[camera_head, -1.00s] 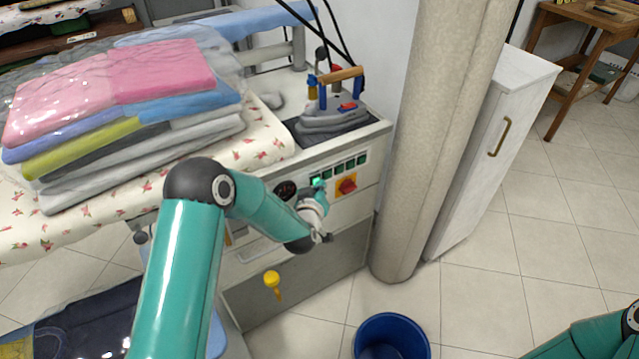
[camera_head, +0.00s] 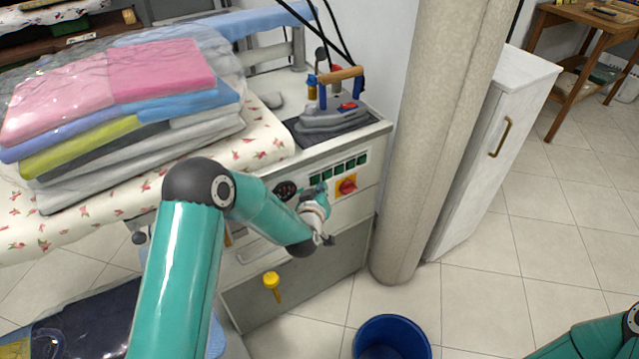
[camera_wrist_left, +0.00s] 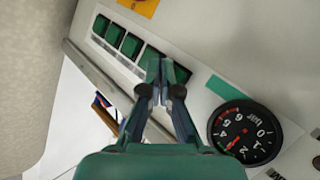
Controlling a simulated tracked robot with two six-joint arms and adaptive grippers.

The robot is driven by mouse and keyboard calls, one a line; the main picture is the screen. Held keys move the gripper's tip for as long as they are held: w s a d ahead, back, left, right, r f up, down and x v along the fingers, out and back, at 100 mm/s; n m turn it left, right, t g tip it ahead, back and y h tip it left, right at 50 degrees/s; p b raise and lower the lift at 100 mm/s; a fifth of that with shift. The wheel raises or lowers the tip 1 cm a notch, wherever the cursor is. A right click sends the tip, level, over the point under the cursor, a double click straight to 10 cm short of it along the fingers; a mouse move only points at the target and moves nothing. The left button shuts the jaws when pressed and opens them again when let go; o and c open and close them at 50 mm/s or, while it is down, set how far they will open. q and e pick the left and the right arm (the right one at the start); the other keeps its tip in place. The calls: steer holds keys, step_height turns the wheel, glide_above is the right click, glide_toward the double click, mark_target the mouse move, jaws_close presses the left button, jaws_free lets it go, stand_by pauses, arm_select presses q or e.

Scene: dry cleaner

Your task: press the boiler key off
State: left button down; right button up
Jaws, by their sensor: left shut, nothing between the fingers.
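A row of several dark green keys (camera_head: 339,169) is set in the ironing station's front panel, below the iron. The row also shows in the left wrist view (camera_wrist_left: 131,45). I cannot read which key is the boiler's. My left gripper (camera_head: 318,188) is close in front of the left end of the row. In the left wrist view its fingers (camera_wrist_left: 160,78) are together and empty, partly covering keys at that end. I cannot tell whether the tips touch a key. My right gripper is out of view; only part of my right arm shows at lower right.
A pressure gauge (camera_wrist_left: 243,133) is beside the keys, and a red rotary switch (camera_head: 346,186) on a yellow plate is below them. The iron (camera_head: 332,112) stands above. A thick column (camera_head: 430,150) rises just right; a blue bucket (camera_head: 392,338) is on the floor.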

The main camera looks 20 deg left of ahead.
arm_select(q)
steer(key=shift+d, duration=0.1)
steer(key=s+d+b, duration=0.1)
steer(key=s+d, duration=0.2)
steer(key=d, duration=0.1)
steer(key=shift+s+d+b, duration=0.3)
steer(key=shift+s+b, duration=0.05)
steer(key=shift+b, duration=0.05)
stand_by(0.3)
